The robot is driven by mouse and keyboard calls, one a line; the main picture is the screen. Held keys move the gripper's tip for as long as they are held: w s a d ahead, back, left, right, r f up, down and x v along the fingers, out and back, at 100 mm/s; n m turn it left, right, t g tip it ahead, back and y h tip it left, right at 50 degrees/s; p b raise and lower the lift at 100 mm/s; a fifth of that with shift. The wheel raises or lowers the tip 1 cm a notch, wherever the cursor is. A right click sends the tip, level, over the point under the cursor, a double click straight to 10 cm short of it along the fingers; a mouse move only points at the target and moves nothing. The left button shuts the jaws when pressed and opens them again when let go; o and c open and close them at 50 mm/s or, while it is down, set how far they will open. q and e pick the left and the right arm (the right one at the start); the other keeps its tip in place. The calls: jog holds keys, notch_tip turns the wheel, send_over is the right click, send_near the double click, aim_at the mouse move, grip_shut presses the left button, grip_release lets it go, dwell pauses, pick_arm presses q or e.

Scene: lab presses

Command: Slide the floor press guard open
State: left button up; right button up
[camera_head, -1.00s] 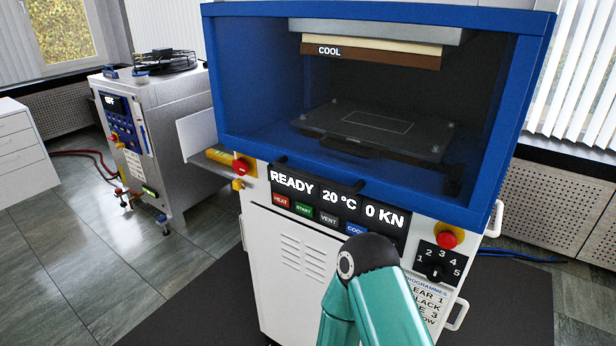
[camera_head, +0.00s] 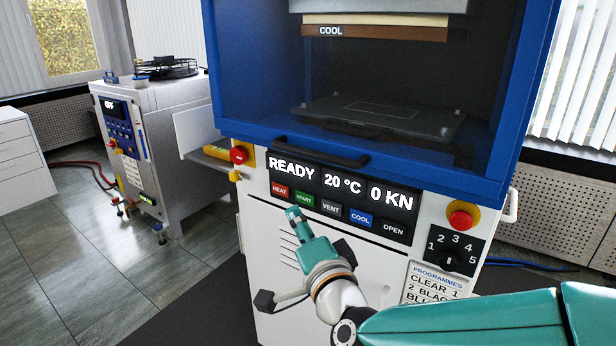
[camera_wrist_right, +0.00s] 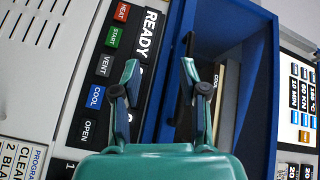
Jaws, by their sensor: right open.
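The floor press guard (camera_head: 430,180) is a blue frame across the upper front of the press, with its lower rail just above the black display panel. Its black bar handle (camera_head: 320,151) runs along that rail. The dark pressing chamber shows within the frame. My right gripper (camera_head: 294,214) is in front of the button row, below the handle and apart from it. In the right wrist view, the gripper (camera_wrist_right: 159,78) has its fingers spread with nothing between them. The handle (camera_wrist_right: 188,44) shows there beyond the right-hand finger, partly hidden. My left gripper is not in view.
The display panel (camera_head: 348,176) has coloured buttons close to my right gripper. A red stop button (camera_head: 461,217) and a programme dial (camera_head: 452,260) are to the right.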

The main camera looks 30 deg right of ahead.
aim_at(311, 155)
jog(key=s+d+r+m+t+h, duration=0.1)
jog(key=s+d+r+m+h, duration=0.2)
jog(key=s+d+r+m, duration=0.15)
pick_arm(q)
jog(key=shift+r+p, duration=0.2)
jog(key=shift+p, duration=0.4)
pick_arm(e)
jog(key=shift+n, duration=0.35)
jog(key=x, duration=1.1)
jog(key=a+x, duration=0.1)
jog(key=x, duration=0.4)
jog(key=shift+w+r, duration=0.2)
jog(key=shift+w, duration=0.35)
jog(key=shift+c, duration=0.3)
grip_shut()
